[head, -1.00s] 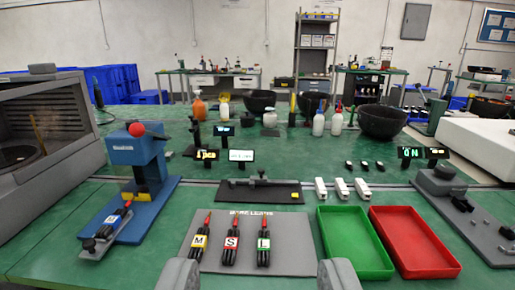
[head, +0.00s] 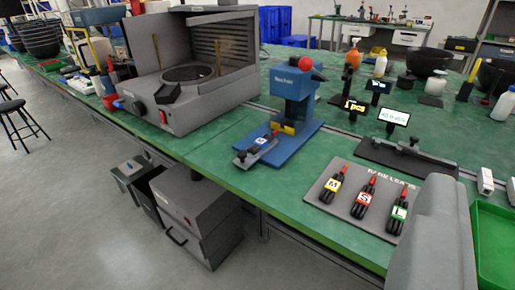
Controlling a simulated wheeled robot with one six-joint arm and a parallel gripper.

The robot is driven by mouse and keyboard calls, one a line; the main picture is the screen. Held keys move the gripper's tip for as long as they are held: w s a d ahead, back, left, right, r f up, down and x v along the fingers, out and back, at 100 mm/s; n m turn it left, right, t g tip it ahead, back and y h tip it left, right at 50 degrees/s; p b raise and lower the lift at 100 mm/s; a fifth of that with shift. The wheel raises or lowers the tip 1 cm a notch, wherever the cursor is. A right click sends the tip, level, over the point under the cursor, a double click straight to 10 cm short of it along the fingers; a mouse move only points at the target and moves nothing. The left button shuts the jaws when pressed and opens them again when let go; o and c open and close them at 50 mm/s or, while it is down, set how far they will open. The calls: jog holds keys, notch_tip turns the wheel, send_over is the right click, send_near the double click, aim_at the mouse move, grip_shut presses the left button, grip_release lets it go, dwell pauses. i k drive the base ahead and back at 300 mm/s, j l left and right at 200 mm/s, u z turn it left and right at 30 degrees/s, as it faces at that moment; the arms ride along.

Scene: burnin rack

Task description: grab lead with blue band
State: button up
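A black lead (head: 258,143) with a small blue-and-white label and a red tip lies in a grey holder at the foot of the blue press (head: 292,100). Three similar leads lie on the grey mat to its right: one with a yellow M label (head: 331,187), one with a red S label (head: 366,198) and one with a green L label (head: 397,216). A large grey part of mine, seemingly my gripper (head: 435,240), fills the lower right, to the right of the leads and well away from the blue-labelled one. Its fingertips cannot be made out.
A grey open-fronted oven-like machine (head: 190,75) stands left of the press. A green tray (head: 492,240) is at the right edge. A black stand with a clamp (head: 405,155) lies behind the mat.

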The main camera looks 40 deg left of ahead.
aim_at(262, 143)
jog(key=i+l, duration=0.4)
jog(key=i+l+u, duration=0.3)
jog(key=u, duration=0.15)
jog(key=i+l+u, duration=0.25)
jog(key=u, duration=0.2)
jog(key=l+u, duration=0.1)
jog(key=u, duration=0.75)
